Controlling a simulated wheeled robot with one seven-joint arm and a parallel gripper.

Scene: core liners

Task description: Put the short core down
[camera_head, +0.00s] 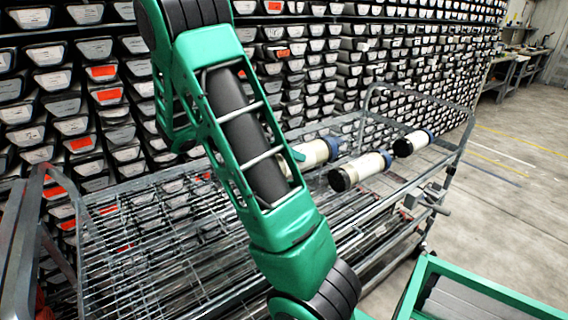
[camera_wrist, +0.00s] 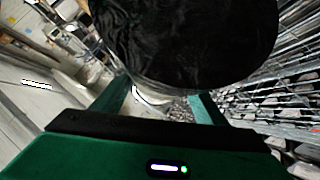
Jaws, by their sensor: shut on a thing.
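In the wrist view, my gripper (camera_wrist: 158,100) is shut on a core (camera_wrist: 185,40), whose broad black round end fills the top of the picture. The rest of that core is hidden behind this end. In the head view, a pale core with a blue end (camera_head: 313,152) shows partly behind my arm, with a small green tip beside it. Most of my gripper is hidden there by the arm. Two other pale cores with black and blue ends, a nearer one (camera_head: 362,170) and a farther one (camera_head: 411,143), lie on the right part of the wire cart (camera_head: 130,240).
The cart has raised grey end rails, one at the left (camera_head: 22,240) and one at the right (camera_head: 462,125). A wall of stacked core trays (camera_head: 330,60) stands close behind it. Open concrete floor (camera_head: 510,190) lies to the right, with a workbench (camera_head: 500,75) farther back.

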